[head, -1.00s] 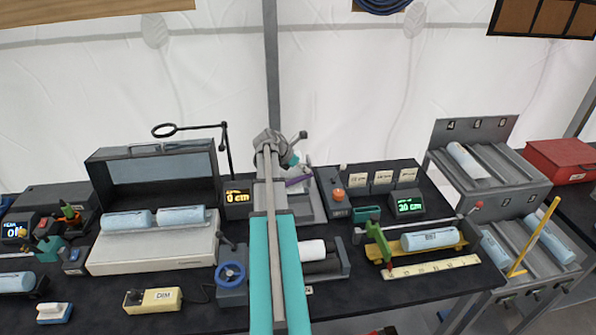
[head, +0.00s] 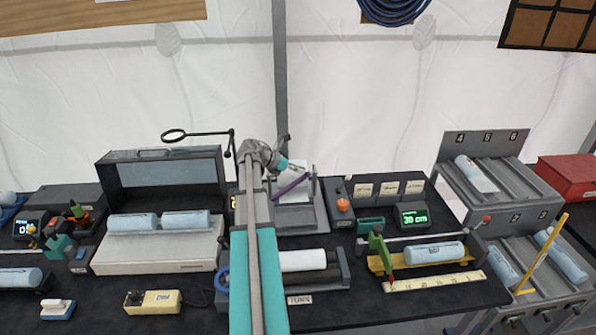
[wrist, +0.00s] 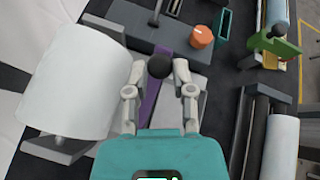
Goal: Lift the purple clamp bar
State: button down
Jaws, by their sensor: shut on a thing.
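The purple clamp bar (head: 290,187) is on the grey stand (head: 307,216) behind my arm in the head view. It is tilted, its right end higher. In the wrist view, the purple bar (wrist: 150,104) runs below a dark round knob (wrist: 159,66) at its end. My gripper (wrist: 160,72) has its two fingers on either side of this knob and is shut on it. In the head view, my gripper (head: 284,163) is at the upper part of the stand, and its fingertips are too small to make out.
A white sheet or roll (wrist: 80,82) lies close on the left in the wrist view. A grey box with an orange knob (head: 343,205) stands right of the stand.

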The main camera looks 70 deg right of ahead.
jog(key=shift+f, duration=0.1)
jog(key=shift+c, duration=2.3)
grip_release()
jog(key=shift+s+d, duration=0.1)
jog(key=shift+s, duration=0.05)
